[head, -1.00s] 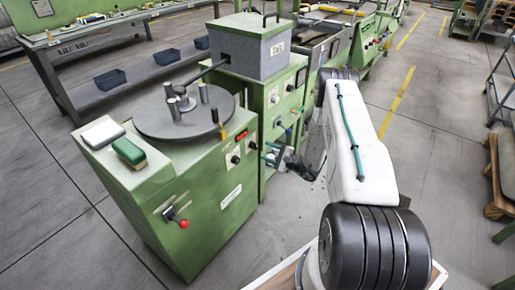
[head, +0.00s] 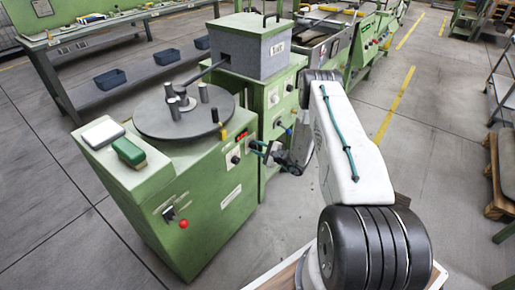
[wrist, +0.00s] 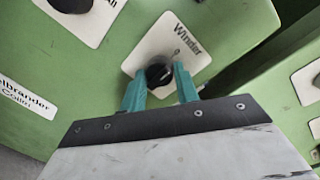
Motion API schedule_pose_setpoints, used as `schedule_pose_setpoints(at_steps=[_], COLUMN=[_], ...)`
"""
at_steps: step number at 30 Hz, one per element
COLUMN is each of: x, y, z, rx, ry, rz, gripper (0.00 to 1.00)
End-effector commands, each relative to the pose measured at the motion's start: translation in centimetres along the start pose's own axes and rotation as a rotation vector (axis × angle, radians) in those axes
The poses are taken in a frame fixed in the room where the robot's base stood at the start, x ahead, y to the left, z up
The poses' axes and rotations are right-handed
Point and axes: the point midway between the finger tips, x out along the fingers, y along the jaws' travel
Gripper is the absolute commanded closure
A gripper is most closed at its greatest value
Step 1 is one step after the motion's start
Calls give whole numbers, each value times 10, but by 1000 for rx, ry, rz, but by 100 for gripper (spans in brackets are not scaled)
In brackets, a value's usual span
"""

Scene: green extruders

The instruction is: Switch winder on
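The Winder switch is a round black knob (wrist: 158,75) on a white plate labelled "Winder" (wrist: 190,45), on a green cabinet front. My gripper (wrist: 160,78) has two teal fingers, one on each side of the knob and apart from each other. Whether either finger touches the knob is unclear. In the head view, my gripper (head: 262,150) is at the right side of the front of the green winder cabinet (head: 200,215). The cabinet has a grey round table (head: 185,115) on top. The knob's small details are hard to see from there.
A white plate with another black knob (wrist: 72,4) is at upper left in the wrist view. A red button (head: 184,224) is low on the cabinet front. A second green cabinet with a grey box (head: 250,50) stands behind. Grey floor is open at front left.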

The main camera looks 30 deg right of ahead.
Motion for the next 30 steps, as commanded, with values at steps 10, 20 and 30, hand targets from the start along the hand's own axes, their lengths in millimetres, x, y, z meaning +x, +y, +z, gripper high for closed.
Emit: schedule_pose_setpoints(at_steps=[10, 20, 30], x=[0, -1, -1], y=[-1, 0, 1], z=[0, -1, -1], rx=[77, 333, 654], ry=[-4, -16, -31], rz=[-7, -26, -51], gripper=[92, 92, 92])
